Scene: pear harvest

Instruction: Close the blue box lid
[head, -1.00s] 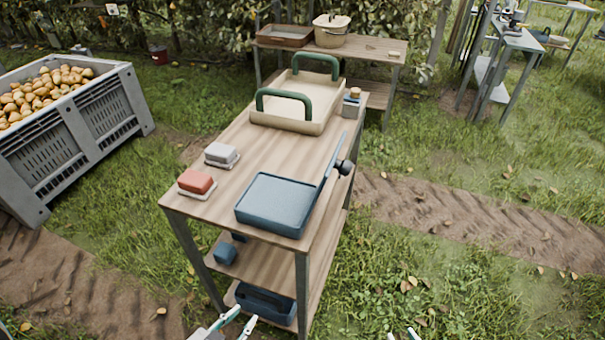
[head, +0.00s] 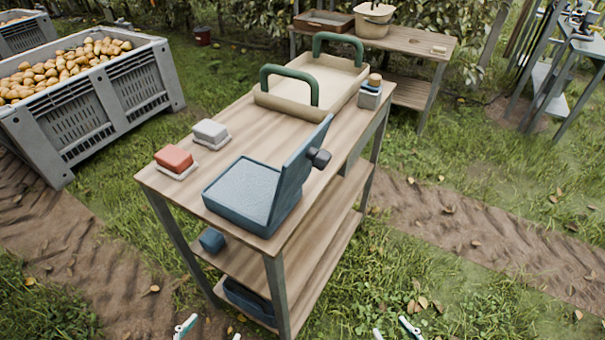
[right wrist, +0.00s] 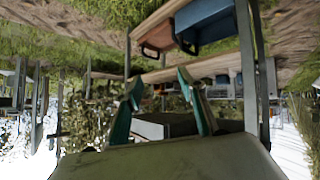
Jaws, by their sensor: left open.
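The blue box (head: 237,192) sits on the near end of the wooden table. Its lid (head: 297,172) stands raised on the right side, tilted slightly outward, with a dark round knob (head: 319,158) on its outer face. My left gripper (head: 210,331) is open and empty at the bottom edge of the head view, below and in front of the table. My right gripper (head: 394,331) is at the bottom edge, right of the table and away from the box. Its fingers (right wrist: 162,105) are spread with nothing between them in the right wrist view.
The wooden table (head: 180,138) also holds a red block-like dish (head: 174,158), a grey one (head: 210,131), a tray with green handles (head: 297,107) and a small caddy (head: 370,92). Lower shelves hold blue items. A pear crate (head: 90,110) stands left. Grass is open at right.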

